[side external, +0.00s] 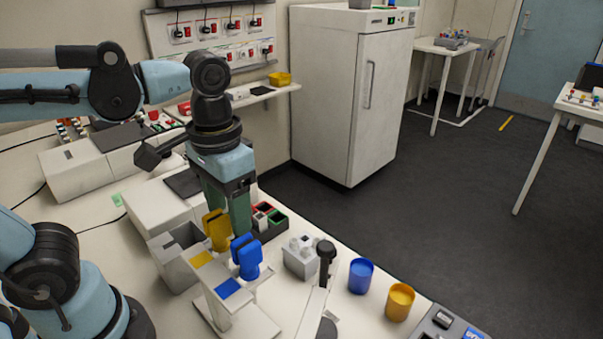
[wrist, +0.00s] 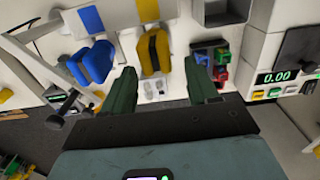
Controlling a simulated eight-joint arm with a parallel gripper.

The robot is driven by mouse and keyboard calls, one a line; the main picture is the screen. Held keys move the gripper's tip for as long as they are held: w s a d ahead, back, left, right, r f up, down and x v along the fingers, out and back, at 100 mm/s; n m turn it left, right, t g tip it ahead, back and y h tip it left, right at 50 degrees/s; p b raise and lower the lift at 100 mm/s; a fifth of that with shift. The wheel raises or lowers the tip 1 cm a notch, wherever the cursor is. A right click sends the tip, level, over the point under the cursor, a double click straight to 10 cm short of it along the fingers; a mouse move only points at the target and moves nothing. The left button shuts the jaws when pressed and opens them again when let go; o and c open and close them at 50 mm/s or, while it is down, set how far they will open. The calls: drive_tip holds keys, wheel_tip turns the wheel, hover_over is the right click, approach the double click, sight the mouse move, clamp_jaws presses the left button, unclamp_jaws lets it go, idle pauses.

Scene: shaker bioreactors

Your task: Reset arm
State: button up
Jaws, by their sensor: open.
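My gripper (side external: 230,208) points down over the bench, just behind a yellow block-shaped piece (side external: 216,230) in the side view. In the wrist view its two green fingers (wrist: 162,80) are spread wide, with nothing held between them. The yellow piece (wrist: 153,50) shows beyond the fingertips, in line with the gap; whether it touches a finger is unclear. A blue piece of the same kind (side external: 247,258) stands beside it, and also shows left of the fingers in the wrist view (wrist: 95,62).
A white stand with yellow and blue patches (side external: 228,289) is close by. A grey rack (side external: 301,258), a blue cup (side external: 360,276) and a yellow cup (side external: 399,303) stand to the right. A scale reading 0.00 (wrist: 279,77) is at the right in the wrist view. A white fridge (side external: 352,105) stands behind.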

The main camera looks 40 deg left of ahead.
drive_tip(key=shift+w, duration=1.1)
drive_tip(key=shift+s, duration=0.15)
drive_tip(key=shift+s, duration=1.8)
drive_tip(key=shift+s+f, duration=0.15)
drive_tip(key=shift+s, duration=0.2)
drive_tip(key=shift+r, duration=2.85)
